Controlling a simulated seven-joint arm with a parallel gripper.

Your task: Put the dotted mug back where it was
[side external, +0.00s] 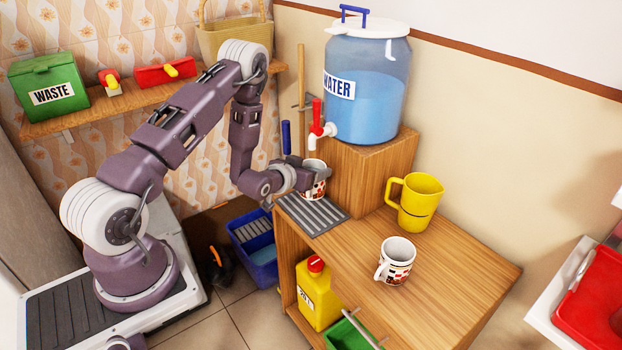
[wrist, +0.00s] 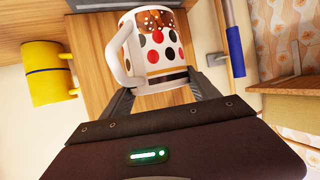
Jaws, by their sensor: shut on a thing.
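The dotted mug (side external: 316,187) is white with red, black and brown dots. It is at the tap, over the back of the grey drip grate (side external: 318,215); I cannot tell whether it touches the grate. In the wrist view the mug (wrist: 153,58) sits between my fingers, its handle to the left, with something brown and bubbly at its mouth. My gripper (side external: 304,181) is shut on the mug's body, and its fingertips show low on the mug in the wrist view (wrist: 163,90).
A blue water dispenser (side external: 370,95) with a red-handled tap (side external: 318,122) stands on a wooden block (side external: 375,175). A yellow jug (side external: 415,203) and a patterned white mug (side external: 396,261) stand on the counter (side external: 455,265). The counter's front right is clear.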

